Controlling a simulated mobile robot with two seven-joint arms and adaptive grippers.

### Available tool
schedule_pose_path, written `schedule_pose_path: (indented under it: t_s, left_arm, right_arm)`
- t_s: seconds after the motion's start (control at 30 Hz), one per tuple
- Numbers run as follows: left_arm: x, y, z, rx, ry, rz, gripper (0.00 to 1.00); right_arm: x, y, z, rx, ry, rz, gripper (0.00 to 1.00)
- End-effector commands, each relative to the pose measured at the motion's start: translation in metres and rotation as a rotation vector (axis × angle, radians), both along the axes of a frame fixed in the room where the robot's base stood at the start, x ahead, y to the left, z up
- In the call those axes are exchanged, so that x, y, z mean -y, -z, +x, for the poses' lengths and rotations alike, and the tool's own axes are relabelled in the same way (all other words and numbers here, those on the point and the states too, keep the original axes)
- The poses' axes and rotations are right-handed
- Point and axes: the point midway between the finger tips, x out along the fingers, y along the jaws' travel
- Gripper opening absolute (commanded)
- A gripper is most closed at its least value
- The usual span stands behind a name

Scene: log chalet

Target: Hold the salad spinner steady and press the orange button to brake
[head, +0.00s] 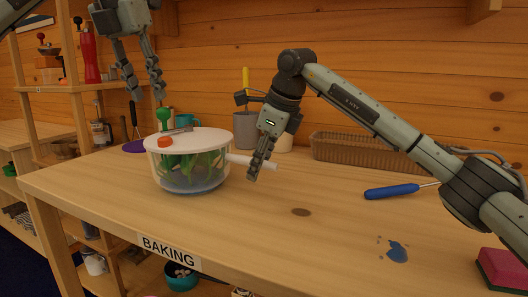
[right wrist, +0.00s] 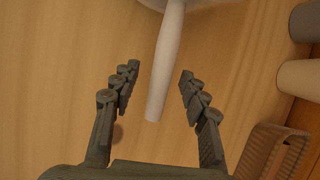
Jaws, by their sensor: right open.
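The salad spinner (head: 190,172) stands upright on the table, a clear bowl with green leaves inside and a white lid (head: 212,137). The orange button (head: 165,141) is on the lid's near left side. A green knob (head: 163,115) shows at the lid's back left. A white handle (head: 258,162) sticks out to the right. My left gripper (head: 147,96) is open and empty, above the lid. My right gripper (head: 257,170) is open at the handle. In the right wrist view the handle (right wrist: 165,75) lies between its fingers, with gaps on both sides.
A wicker basket (head: 365,149) and a grey canister (head: 245,130) stand at the back. A blue screwdriver (head: 392,191), a blue spill (head: 397,252) and a pink sponge (head: 503,268) are on the right. The table's front middle is clear. A shelf (head: 75,88) stands behind left.

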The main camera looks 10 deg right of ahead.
Motion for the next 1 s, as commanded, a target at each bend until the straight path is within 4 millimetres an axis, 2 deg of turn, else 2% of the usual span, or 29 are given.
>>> schedule_pose_path:
  t_s: [0.33, 0.6, 0.7, 1.0]
  left_arm:
    - [0.0001, 0.0, 0.0, 0.0, 0.0, 0.0, 0.34]
    - [0.0, 0.0, 0.0, 0.0, 0.0, 0.0, 0.34]
    - [0.0, 0.0, 0.0, 0.0, 0.0, 0.0, 0.34]
    - [0.0, 0.0, 0.0, 0.0, 0.0, 0.0, 0.34]
  right_arm:
    - [-0.0012, 0.0038, 0.0015, 0.001, 0.0, 0.001, 0.43]
    - [-0.0011, 0.0034, 0.0014, 0.001, 0.0, 0.0, 0.1]
    - [-0.0011, 0.0034, 0.0014, 0.001, 0.0, 0.0, 0.0]
    - [-0.001, 0.0032, 0.0014, 0.001, 0.0, 0.0, 0.0]
